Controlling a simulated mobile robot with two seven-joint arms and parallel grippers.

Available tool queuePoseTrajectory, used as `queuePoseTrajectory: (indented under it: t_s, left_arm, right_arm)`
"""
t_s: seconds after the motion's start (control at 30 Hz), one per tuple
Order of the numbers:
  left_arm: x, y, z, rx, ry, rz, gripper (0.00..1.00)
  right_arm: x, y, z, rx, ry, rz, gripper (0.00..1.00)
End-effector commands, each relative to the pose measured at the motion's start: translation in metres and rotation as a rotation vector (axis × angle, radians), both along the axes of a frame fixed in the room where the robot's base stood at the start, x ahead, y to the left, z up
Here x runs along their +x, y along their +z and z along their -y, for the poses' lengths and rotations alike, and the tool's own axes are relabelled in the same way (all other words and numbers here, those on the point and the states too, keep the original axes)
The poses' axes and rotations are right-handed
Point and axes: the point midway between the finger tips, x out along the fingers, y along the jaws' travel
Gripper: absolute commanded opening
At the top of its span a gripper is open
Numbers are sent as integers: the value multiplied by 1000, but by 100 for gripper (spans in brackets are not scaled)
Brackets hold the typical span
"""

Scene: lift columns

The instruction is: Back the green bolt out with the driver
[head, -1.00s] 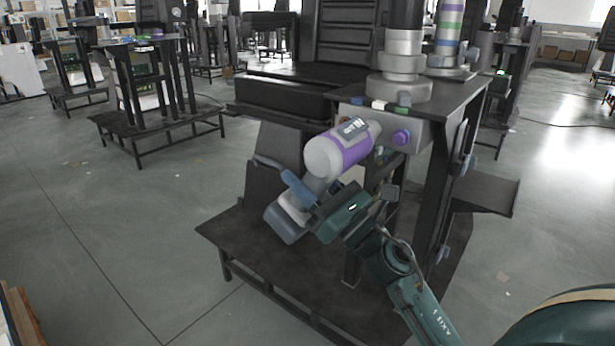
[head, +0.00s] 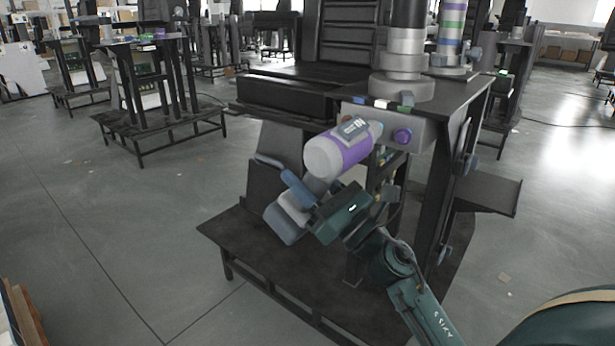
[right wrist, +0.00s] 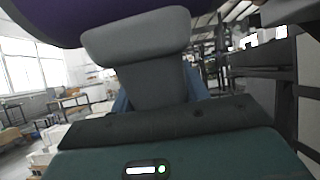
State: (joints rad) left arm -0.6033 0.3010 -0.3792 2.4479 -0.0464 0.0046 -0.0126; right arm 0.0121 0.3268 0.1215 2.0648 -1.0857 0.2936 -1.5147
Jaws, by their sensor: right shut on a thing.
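The driver has a white and purple body (head: 340,150) and a grey handle (head: 287,222). My right gripper (head: 308,195) is shut on this handle. The driver is tilted, its nose pointing up and right at the front face of the grey block (head: 425,132). A small light-blue part shows at the nose; I cannot tell whether it touches the block. A purple bolt (head: 402,136) sits right of the nose. I cannot make out a green bolt head at the nose. The right wrist view shows the grey handle (right wrist: 150,80) between blue fingers. My left gripper is out of view.
The block sits under a dark column stand (head: 460,95) with blue, white and green tabs (head: 407,97) along its top edge. A dark base platform (head: 240,235) spreads below. A shelf (head: 485,190) juts out at right. Open floor lies left and right.

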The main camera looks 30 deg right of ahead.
Motion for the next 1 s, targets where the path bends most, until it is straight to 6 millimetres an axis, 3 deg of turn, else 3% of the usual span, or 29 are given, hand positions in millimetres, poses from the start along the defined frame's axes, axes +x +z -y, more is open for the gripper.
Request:
queuePoseTrajectory:
  t_s: [0.37,1.0]
  left_arm:
    - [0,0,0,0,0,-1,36]
    - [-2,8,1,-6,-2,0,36]
  right_arm:
    - [0,3,3,10,-12,3,4]
    - [-14,3,-31,2,-4,5,4]
